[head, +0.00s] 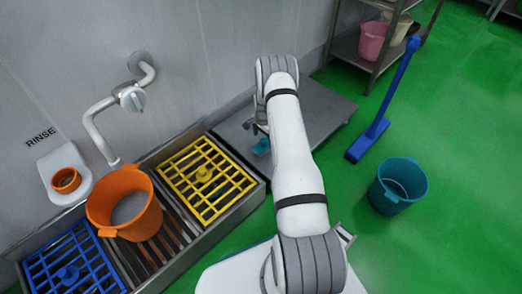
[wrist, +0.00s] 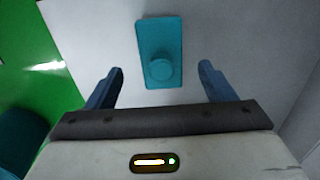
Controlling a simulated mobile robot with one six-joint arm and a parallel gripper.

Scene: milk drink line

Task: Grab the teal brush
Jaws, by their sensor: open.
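The teal brush (wrist: 160,45) lies on a grey metal surface in the wrist view. It is a flat rectangular block with a round knob on top. My gripper (wrist: 162,76) is open, with one finger on each side of the brush's near end and gaps on both sides. I cannot tell the height between the fingers and the brush. In the head view a small part of the teal brush (head: 261,147) shows on the grey low table (head: 325,110), beside my gripper (head: 254,128), which my arm partly hides.
A sink with a yellow grate (head: 207,178), a blue grate (head: 72,262) and an orange bucket (head: 125,204) stands left of my arm. A teal bucket (head: 398,185) and a blue floor squeegee (head: 368,140) stand on the green floor at right. The wall is close behind the table.

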